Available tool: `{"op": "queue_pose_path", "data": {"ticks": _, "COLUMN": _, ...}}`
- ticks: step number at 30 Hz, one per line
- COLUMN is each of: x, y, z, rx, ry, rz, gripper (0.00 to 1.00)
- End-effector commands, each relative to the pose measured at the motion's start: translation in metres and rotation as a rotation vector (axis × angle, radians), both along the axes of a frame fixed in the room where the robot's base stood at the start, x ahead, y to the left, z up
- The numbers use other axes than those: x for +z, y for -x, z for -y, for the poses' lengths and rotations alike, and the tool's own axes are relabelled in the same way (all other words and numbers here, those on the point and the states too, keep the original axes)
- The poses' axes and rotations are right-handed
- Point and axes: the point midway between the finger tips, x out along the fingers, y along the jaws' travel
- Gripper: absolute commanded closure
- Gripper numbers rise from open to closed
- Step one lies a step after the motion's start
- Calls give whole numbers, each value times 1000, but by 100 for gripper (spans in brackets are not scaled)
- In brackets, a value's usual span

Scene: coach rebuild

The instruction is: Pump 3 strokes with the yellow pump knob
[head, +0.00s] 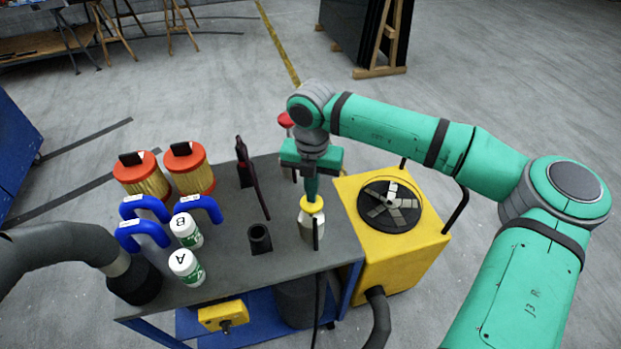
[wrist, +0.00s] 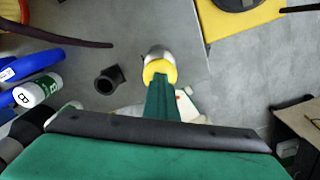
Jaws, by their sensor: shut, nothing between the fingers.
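The yellow pump knob (head: 312,204) tops a silvery bottle (head: 307,230) that stands upright near the front right of the grey cart top. My gripper (head: 311,198) points straight down over the knob, fingers together and empty. The fingertips meet the knob's top or hover just over it; I cannot tell which. In the wrist view the shut green fingers (wrist: 162,82) cover part of the yellow knob (wrist: 158,69), with the silver bottle (wrist: 158,52) showing beyond it.
A short black cup (head: 259,238) stands left of the bottle. Farther left are white bottles A (head: 186,267) and B (head: 187,230), blue hoses (head: 145,235) and orange-capped filters (head: 188,168). A dark red-handled tool (head: 250,172) lies behind. A yellow fan box (head: 400,245) adjoins the cart's right side.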

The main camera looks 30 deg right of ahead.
Motion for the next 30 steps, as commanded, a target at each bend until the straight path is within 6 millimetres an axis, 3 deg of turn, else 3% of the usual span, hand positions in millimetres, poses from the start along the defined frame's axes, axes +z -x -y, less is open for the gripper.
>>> {"op": "queue_pose_path", "data": {"ticks": 7, "x": -18, "y": 2, "z": -2, "rx": 2, "ry": -4, "rz": -7, "gripper": 100}}
{"op": "queue_pose_path", "data": {"ticks": 14, "x": -17, "y": 2, "z": -2, "rx": 2, "ry": -3, "rz": -6, "gripper": 100}}
{"op": "queue_pose_path", "data": {"ticks": 30, "x": 22, "y": 1, "z": 0, "rx": 0, "ry": -1, "rz": -6, "gripper": 100}}
